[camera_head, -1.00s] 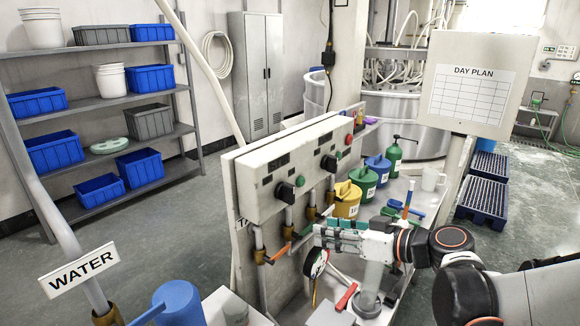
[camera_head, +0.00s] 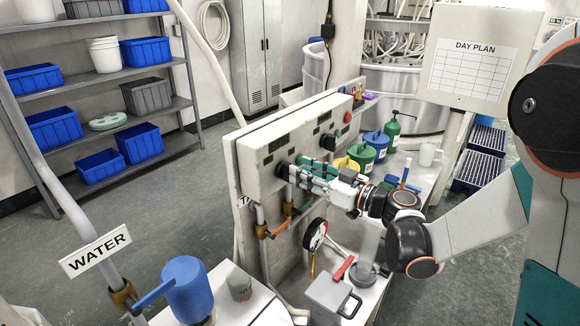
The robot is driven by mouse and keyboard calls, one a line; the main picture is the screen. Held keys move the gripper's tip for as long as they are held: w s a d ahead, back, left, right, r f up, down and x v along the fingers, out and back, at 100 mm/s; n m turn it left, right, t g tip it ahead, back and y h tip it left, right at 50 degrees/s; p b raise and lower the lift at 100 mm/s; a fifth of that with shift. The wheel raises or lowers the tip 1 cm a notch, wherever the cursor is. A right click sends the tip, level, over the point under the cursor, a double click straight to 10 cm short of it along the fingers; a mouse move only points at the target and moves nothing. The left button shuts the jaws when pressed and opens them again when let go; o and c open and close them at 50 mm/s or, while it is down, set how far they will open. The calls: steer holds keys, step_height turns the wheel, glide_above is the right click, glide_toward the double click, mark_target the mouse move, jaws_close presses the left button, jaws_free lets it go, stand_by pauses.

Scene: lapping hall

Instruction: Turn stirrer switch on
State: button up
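A pale control box (camera_head: 262,180) on an upright panel carries two black rotary knobs, small green buttons and a red button (camera_head: 348,117). The near-left knob (camera_head: 282,171) is partly hidden by my gripper. The other knob (camera_head: 328,142) stands farther right and is clear. I cannot read which one is the stirrer switch. My gripper (camera_head: 295,173) points left at the box front, its teal-padded fingers at the near-left knob. I cannot tell whether they touch it or how far apart they are.
A blue jug (camera_head: 187,290) is at front left, near the WATER sign (camera_head: 95,250).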

steer(key=shift+x, duration=2.55)
jaws_close()
